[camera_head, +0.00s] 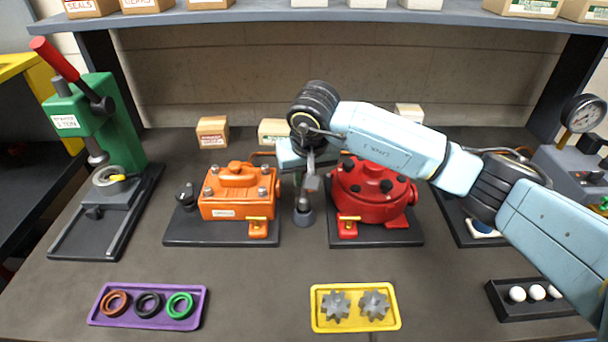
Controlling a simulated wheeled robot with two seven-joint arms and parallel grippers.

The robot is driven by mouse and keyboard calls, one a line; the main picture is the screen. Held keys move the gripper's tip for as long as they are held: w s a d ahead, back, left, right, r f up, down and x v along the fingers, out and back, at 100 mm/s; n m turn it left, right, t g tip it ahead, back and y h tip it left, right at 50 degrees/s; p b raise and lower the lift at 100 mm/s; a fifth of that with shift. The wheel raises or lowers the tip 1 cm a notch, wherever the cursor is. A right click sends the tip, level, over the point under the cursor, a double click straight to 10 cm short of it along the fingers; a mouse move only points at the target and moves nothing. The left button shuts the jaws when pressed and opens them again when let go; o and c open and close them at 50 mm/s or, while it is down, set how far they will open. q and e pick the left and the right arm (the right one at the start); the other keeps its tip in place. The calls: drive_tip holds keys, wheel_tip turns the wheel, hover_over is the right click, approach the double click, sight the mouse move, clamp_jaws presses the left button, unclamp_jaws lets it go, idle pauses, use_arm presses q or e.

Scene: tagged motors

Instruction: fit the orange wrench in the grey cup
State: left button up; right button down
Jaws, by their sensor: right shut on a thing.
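My right gripper (307,180) is between the two motors, above a small dark grey cup (304,217) on the bench. It is shut on what appears to be the orange wrench (263,153). An orange-brown bar end shows left of the gripper, and the rest is mostly hidden behind the jaws and wrist. A grey shaft runs down from the jaws to the cup's mouth. I cannot tell whether its tip is inside or just above. My left gripper is out of view.
An orange motor (235,208) stands close left of the cup, and a red motor (373,200) close right. A green press (115,130) stands at left. A purple tray (148,323) with rings and a yellow tray (357,326) with gears lie in front. Bare bench lies between.

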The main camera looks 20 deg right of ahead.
sight(304, 198)
drive_tip(key=shift+f+b, duration=1.75)
drive_tip(key=shift+f, duration=0.2)
drive_tip(key=c, duration=1.3)
unclamp_jaws()
drive_tip(key=shift+r+p, duration=1.4)
drive_tip(key=shift+r, duration=1.6)
drive_tip(key=shift+r, duration=0.1)
drive_tip(key=v, duration=1.3)
drive_tip(key=shift+r, duration=0.15)
